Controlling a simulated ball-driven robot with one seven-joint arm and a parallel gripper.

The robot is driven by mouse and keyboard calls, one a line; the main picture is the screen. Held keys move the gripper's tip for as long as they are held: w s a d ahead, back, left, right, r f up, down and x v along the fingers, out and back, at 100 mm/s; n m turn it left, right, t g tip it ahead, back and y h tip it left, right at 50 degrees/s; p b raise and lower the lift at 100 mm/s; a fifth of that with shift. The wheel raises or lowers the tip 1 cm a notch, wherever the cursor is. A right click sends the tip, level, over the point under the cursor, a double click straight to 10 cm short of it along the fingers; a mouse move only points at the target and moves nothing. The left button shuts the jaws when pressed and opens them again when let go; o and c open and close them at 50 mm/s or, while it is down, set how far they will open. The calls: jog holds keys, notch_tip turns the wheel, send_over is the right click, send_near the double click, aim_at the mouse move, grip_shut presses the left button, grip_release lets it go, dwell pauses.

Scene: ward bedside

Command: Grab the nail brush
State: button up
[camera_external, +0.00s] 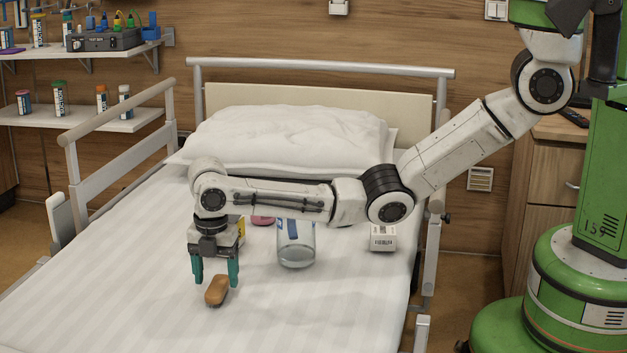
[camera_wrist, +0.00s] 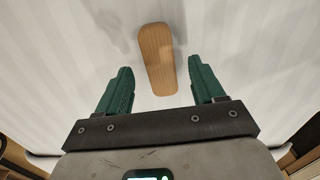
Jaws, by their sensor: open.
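The nail brush (camera_external: 216,290) is a small brown, wood-coloured oblong with rounded ends, lying on the white striped bed sheet. It also shows in the wrist view (camera_wrist: 158,58), its long side running nearly up and down, slightly tilted. My gripper (camera_external: 215,281) has two green fingers pointing down and spread apart. In the external view it hangs above and just behind the brush. In the wrist view the fingers (camera_wrist: 161,78) stand either side of the brush's near end, with a gap on each side. Nothing is between them in a grip. The brush's underside is hidden.
A clear jar (camera_external: 296,246) with a blue label stands on the bed right of my gripper. A small white box (camera_external: 383,238) is farther right. A pink item (camera_external: 263,220) lies partly hidden under my arm. A pillow (camera_external: 285,140) lies behind. The sheet in front is clear.

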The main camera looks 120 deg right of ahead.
notch_tip(320, 180, down, 2)
jog(key=shift+r, duration=0.1)
jog(key=c, duration=1.1)
jog(key=shift+c, duration=0.2)
